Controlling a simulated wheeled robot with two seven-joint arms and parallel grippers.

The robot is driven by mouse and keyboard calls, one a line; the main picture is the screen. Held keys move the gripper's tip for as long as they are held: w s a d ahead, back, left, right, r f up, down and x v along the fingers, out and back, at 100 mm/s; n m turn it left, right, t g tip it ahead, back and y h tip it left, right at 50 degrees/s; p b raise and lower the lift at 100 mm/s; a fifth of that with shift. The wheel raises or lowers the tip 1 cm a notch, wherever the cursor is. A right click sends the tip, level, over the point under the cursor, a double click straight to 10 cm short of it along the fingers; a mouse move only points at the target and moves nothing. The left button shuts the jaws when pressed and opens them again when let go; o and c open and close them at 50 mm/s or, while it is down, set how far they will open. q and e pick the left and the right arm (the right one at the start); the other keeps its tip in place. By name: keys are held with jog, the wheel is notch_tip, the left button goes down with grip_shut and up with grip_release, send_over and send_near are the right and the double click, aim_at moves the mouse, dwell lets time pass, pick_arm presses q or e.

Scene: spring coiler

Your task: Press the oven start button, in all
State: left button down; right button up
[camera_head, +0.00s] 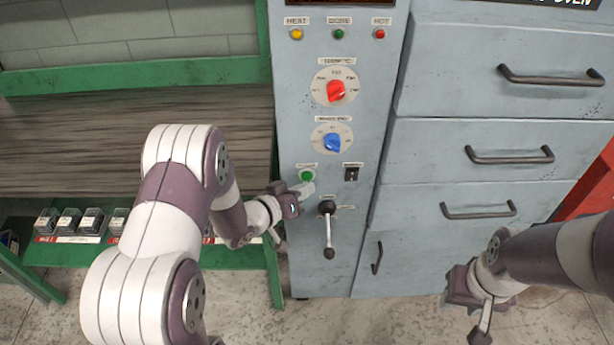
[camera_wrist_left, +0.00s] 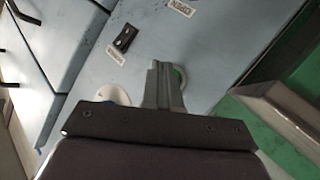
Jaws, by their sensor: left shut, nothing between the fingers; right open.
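The green start button (camera_head: 307,176) sits under a small label on the grey oven's control panel (camera_head: 310,120). My left gripper (camera_head: 306,189) is shut and empty, with its fingertips at the lower edge of the button. In the left wrist view the shut fingers (camera_wrist_left: 163,85) cover most of the button, and a green rim (camera_wrist_left: 180,76) shows beside them. I cannot tell whether the fingers touch it. My right gripper (camera_head: 482,322) is open and empty at the lower right, in front of the oven and away from the panel.
A black rocker switch (camera_head: 352,173) is right of the button. A lever with a black knob (camera_head: 328,208) is just below right. Red (camera_head: 336,91) and blue (camera_head: 332,142) dials are above. Drawers with handles (camera_head: 510,157) fill the right. A green bench frame (camera_head: 150,72) stands left.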

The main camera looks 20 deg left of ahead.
pick_arm(q)
jog(key=shift+w, duration=0.1)
dwell(0.7)
jog(key=shift+w+a, duration=0.1)
jog(key=shift+w, duration=0.25)
jog(key=shift+w+a, duration=0.1)
jog(key=shift+w, duration=0.25)
dwell(0.6)
jog(key=shift+s+d+p, duration=0.2)
jog(key=shift+s+p, duration=0.1)
jog(key=shift+s, duration=0.5)
jog(key=s, duration=0.2)
jog(key=s+d+p, duration=0.1)
jog(key=s, duration=0.1)
jog(key=shift+s+d, duration=0.2)
jog(key=shift+s, duration=0.2)
